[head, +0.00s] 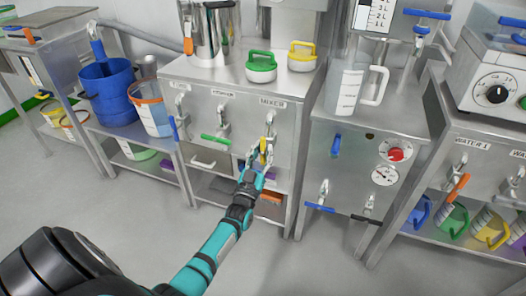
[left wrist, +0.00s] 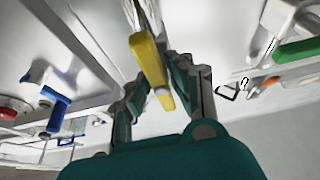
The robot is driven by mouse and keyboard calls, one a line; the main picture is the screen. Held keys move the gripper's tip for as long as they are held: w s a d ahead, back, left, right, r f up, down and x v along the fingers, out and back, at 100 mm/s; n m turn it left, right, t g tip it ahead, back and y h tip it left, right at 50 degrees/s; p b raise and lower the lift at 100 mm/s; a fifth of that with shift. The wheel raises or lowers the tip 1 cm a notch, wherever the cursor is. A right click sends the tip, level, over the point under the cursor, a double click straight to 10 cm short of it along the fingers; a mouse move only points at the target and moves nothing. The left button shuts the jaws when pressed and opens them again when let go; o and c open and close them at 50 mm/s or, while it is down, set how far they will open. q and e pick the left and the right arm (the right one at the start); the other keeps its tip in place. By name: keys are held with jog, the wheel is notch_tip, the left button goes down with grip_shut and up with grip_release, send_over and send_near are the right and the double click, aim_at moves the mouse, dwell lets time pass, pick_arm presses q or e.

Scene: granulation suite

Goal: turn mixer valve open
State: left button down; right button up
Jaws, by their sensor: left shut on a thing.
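The mixer valve is on the steel cabinet front, below the label MIXER (head: 271,103). Its yellow handle (head: 263,145) stands roughly upright in the head view. My left gripper (head: 257,167) comes from below and is shut on this handle. In the left wrist view the yellow handle (left wrist: 146,55) runs down between the two fingers of the left gripper (left wrist: 158,85), and its lower end shows between them. The fingers partly hide the handle's lower part in the head view. My right gripper is not in view.
Left of the mixer valve are a valve with a level green handle (head: 215,140) and one with a blue handle (head: 173,128). A blue handle (head: 336,145), a red knob (head: 396,153) and a gauge (head: 384,175) are on the right-hand cabinet. The floor in front is clear.

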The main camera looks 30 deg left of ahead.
pick_arm(q)
jog(key=c, duration=1.3)
grip_release()
jog(key=shift+o, duration=0.2)
jog(key=v, duration=1.2)
